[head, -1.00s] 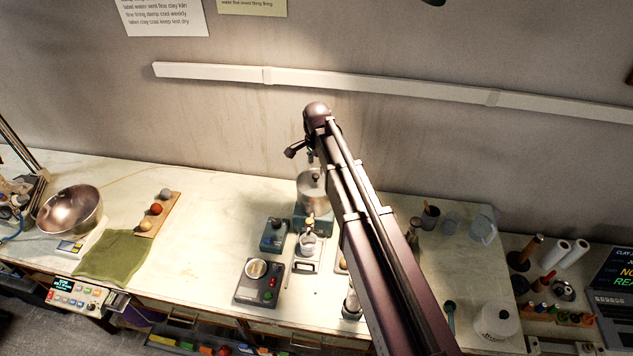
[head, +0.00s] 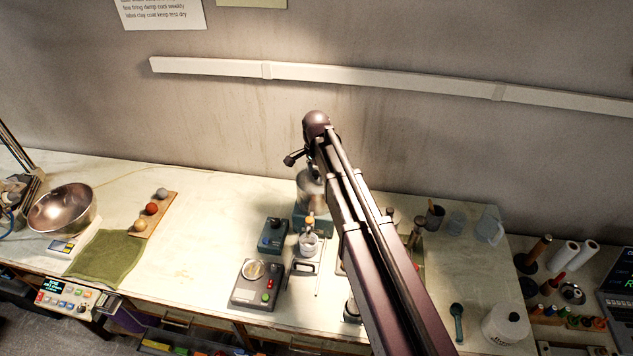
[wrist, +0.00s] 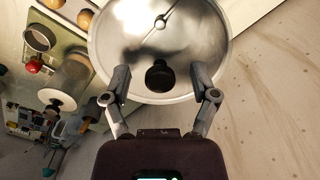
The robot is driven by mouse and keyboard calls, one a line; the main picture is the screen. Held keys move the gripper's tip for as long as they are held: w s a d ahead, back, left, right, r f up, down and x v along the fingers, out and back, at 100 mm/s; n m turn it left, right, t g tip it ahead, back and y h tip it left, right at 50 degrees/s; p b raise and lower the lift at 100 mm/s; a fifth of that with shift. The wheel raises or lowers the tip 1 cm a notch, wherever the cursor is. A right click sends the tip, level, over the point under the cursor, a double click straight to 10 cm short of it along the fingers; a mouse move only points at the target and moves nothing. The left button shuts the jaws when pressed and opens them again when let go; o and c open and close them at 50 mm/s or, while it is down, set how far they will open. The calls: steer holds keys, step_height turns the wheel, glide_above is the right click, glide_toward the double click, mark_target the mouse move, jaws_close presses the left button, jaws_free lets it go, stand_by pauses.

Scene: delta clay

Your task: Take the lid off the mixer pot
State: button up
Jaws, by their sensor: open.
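The mixer pot (head: 310,194) is a shiny metal pot on a teal base (head: 312,223) at the back of the table in the head view. My arm's end hides its top there. In the wrist view its round metal lid (wrist: 122,45) fills the upper middle, with a dark knob (wrist: 160,77) near the lower side. My gripper (wrist: 160,84) is open, with one finger to each side of the knob. I see a gap between the knob and each finger. How far the fingertips are above the lid I cannot tell.
A small teal device (head: 273,236), a hotplate-like unit (head: 258,284) and a small cup on a stand (head: 308,243) stand in front of the pot. A jug (head: 489,228) is at the right. The table left of these is mostly clear up to a green cloth (head: 107,257).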

stand_by(0.5)
jaws_close()
